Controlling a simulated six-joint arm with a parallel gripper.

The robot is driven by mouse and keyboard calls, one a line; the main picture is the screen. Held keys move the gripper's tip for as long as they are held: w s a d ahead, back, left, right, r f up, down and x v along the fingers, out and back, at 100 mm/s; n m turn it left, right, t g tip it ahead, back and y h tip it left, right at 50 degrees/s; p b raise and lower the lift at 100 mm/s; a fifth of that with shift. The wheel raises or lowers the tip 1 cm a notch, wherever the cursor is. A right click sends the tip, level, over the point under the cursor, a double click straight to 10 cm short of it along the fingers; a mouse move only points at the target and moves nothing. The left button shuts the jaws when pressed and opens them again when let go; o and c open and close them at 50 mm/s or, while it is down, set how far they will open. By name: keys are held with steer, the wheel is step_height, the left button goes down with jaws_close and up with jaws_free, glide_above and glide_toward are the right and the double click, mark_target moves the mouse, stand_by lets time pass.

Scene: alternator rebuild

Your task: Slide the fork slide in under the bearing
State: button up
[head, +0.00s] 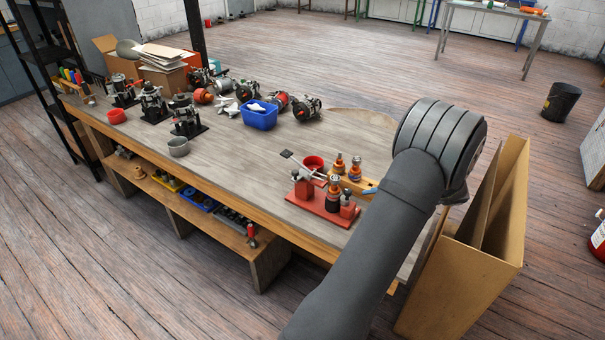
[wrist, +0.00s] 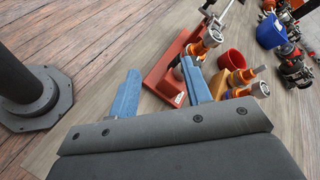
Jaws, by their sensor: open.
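The red fixture (head: 318,205) stands near the right end of the bench, and it also shows in the wrist view (wrist: 165,75). An orange and dark part with a silver top, seemingly carrying the bearing (head: 333,184), stands upright on it; its silver top shows in the wrist view (wrist: 212,38). A grey bar with a flat plate end, seemingly the fork slide (head: 300,163), sticks out toward the back left. Whether it lies under the bearing I cannot tell.
A red cup (head: 313,163) and a wooden block with orange, silver-topped parts (wrist: 240,78) stand close beside the fixture. A blue bin (head: 259,116) and several alternators (head: 307,108) are farther back. A cardboard box (head: 478,250) stands off the bench's right end.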

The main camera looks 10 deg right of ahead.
steer(key=shift+w+r, duration=0.1)
steer(key=shift+c, duration=1.2)
step_height(320, 180, up, 18)
steer(key=f+n+g+h, duration=0.15)
steer(key=n+h, duration=0.65)
steer(key=n, duration=1.6)
glide_above(296, 172)
steer(key=s+d, duration=0.5)
steer(key=r, duration=0.1)
steer(key=shift+g, duration=0.45)
steer(key=x, duration=1.7)
steer(key=shift+d+f, duration=0.15)
steer(key=shift+d, duration=0.2)
steer(key=shift+c, duration=0.2)
steer(key=shift+d, duration=0.1)
jaws_close()
